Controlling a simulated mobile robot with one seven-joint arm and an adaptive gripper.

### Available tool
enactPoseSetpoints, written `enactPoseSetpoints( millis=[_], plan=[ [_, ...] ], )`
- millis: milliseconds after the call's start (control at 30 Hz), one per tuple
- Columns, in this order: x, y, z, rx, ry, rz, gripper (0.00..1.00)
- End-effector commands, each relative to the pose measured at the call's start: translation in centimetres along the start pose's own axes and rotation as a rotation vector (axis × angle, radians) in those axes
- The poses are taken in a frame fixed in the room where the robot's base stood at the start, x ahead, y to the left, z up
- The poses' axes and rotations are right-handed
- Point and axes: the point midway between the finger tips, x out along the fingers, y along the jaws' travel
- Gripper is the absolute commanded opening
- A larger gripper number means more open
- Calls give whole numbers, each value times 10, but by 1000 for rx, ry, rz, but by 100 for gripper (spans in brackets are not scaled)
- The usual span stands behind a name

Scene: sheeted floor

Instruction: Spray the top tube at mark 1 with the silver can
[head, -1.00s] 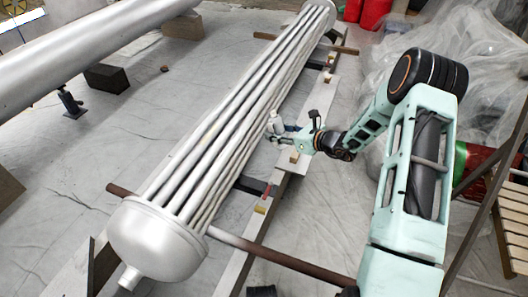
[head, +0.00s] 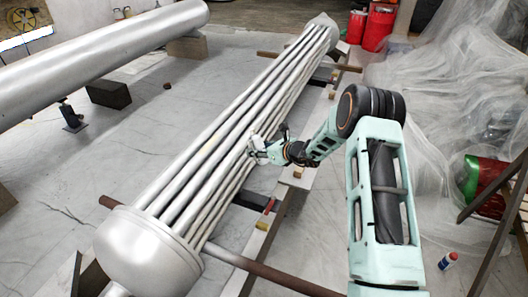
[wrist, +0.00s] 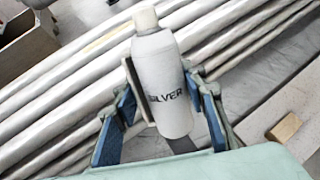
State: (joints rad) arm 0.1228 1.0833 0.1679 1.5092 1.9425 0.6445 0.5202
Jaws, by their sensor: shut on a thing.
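The tube bundle (head: 212,160) is a long silver row of parallel tubes running from lower left to upper right in the head view. Its tubes also fill the background of the wrist view (wrist: 75,95). My gripper (head: 262,150) is at the right side of the bundle, near its middle. In the wrist view my gripper (wrist: 155,115) is shut on the silver can (wrist: 163,85), a pale spray can lettered "SILVER" with a cream cap end up. The can is small and hard to make out in the head view. I cannot make out mark 1.
A rounded silver end cap (head: 140,255) closes the near end of the bundle. A dark red bar (head: 270,272) juts out to the right. A large silver cylinder (head: 100,70) lies at upper left. A white can with a red end (head: 448,261) stands at lower right. Plastic sheeting (head: 465,90) covers the right.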

Motion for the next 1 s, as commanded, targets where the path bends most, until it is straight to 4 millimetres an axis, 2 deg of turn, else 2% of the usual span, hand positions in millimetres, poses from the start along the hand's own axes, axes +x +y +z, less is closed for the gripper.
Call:
enactPoseSetpoints(
  millis=[367,1000],
  plan=[
    [-20,51,-13,0,0,2,30],
    [-72,180,-38,-1,1,4,30]
  ],
)
